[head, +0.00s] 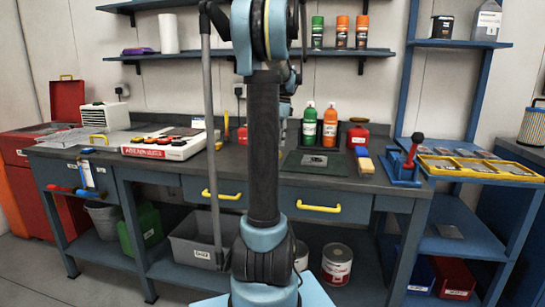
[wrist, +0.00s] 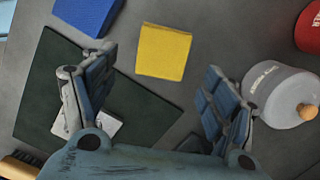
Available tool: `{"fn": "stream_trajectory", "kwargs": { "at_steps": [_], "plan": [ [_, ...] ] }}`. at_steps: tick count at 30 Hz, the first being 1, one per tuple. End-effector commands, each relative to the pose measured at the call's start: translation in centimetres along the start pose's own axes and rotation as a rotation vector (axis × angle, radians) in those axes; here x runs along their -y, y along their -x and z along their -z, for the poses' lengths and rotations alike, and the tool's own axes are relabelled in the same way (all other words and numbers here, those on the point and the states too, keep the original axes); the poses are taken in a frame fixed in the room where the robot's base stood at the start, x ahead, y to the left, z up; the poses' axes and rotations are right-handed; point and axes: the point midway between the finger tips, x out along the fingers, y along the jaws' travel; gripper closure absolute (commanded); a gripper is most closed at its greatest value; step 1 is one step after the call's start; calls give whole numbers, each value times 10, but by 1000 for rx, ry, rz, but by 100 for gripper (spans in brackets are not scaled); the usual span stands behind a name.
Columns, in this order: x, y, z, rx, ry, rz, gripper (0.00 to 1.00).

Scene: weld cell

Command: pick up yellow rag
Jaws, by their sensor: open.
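The yellow rag (wrist: 163,52) is a flat, folded square on the grey bench top in the wrist view. It lies ahead of my gripper (wrist: 158,66), within the gap between the two spread fingers as seen there. My gripper is open and empty, and the rag looks apart from both fingers. My arm stands across the middle of that view and hides most of my gripper there.
A blue rag (wrist: 88,14) lies beside the yellow one. The dark mat (wrist: 40,85) bears a metal plate behind the left finger. A pale container (wrist: 275,93) with a tan knob stands near the right finger, and a red can (wrist: 309,28) beyond. A brush (wrist: 18,165) lies lower left.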

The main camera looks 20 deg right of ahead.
Motion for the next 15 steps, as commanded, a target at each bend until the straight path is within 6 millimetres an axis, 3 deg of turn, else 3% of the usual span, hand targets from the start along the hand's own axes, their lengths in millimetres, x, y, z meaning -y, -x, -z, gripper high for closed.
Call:
{"fn": "stream_trajectory", "kwargs": {
  "at_steps": [15],
  "plan": [
    [2,-51,-6,0,0,0,22]
  ]
}}
